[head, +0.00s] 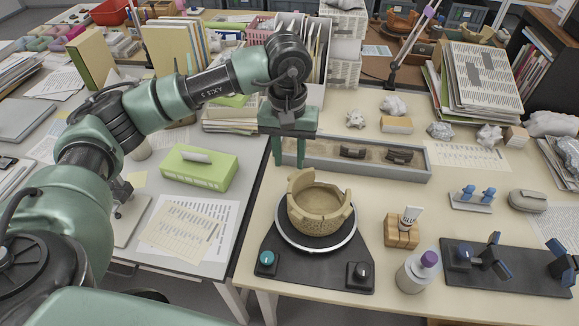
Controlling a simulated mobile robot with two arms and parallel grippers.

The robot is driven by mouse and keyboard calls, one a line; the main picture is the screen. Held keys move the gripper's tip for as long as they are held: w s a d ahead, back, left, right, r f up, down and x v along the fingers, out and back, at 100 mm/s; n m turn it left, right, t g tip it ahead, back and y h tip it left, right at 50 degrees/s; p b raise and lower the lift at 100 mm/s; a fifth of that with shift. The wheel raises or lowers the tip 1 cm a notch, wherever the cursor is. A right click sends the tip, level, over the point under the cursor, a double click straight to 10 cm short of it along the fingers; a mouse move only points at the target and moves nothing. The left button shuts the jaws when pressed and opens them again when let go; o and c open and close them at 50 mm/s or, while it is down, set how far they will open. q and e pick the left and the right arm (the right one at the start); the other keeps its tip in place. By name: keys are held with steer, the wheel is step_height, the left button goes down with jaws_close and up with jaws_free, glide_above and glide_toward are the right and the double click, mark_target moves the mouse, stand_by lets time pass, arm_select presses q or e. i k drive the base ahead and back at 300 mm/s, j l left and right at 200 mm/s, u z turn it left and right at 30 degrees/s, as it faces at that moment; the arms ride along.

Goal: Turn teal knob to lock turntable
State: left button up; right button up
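The teal knob (267,258) sits on the front left corner of the dark turntable base (312,276). A black knob (361,271) sits on the base's front right corner. The round turntable (345,240) carries a tan, broken-rimmed pot (319,210) standing upright. My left gripper (290,164) points down behind the pot, near the left end of the grey sherd tray (345,164). Its two fingers are apart with nothing seen between them. It is well away from the teal knob. My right gripper is not in view.
Right of the turntable stand a wooden block with a glue tube (405,228), a purple-capped bottle (417,271) and a dark mat with blue-tipped clamps (510,270). A green tissue box (200,167) and papers (185,230) lie on the left table. Book stacks line the back.

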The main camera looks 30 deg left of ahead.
mark_target(267, 258)
steer(key=u, duration=1)
